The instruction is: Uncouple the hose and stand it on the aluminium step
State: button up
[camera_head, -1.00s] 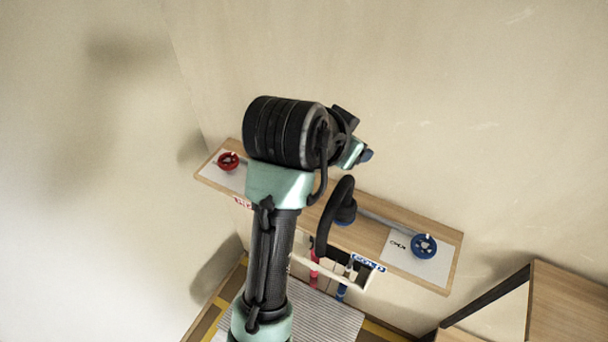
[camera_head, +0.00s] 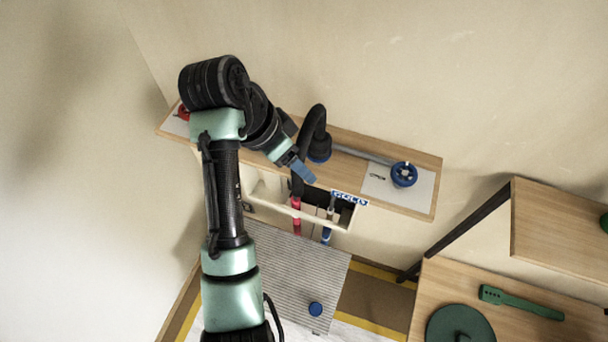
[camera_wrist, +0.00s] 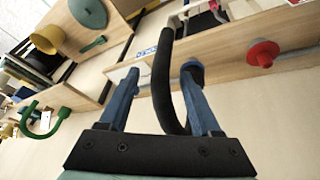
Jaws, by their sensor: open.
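The black hose (camera_head: 308,140) arches over the front edge of the wall shelf. One end meets a dark blue coupling (camera_head: 320,152) on the shelf's pipe; the other runs down towards a red fitting (camera_head: 296,205). The aluminium step (camera_head: 290,268) is the grey ribbed platform below, with a small blue cap (camera_head: 315,309) on it. My gripper (camera_head: 302,169) is open beside the hose, below the coupling. In the wrist view, the hose (camera_wrist: 164,75) appears between the spread blue fingers of my gripper (camera_wrist: 160,76); whether it lies between or beyond them is unclear.
The shelf (camera_head: 425,165) carries a blue handwheel (camera_head: 404,174) and a red one (camera_wrist: 263,53). Wooden counters stand right, with a green disc (camera_head: 462,325) and a green spatula (camera_head: 520,302). Most of the step is bare.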

jog(key=shift+x, duration=2.2)
grip_shut()
jog(key=shift+r, duration=0.1)
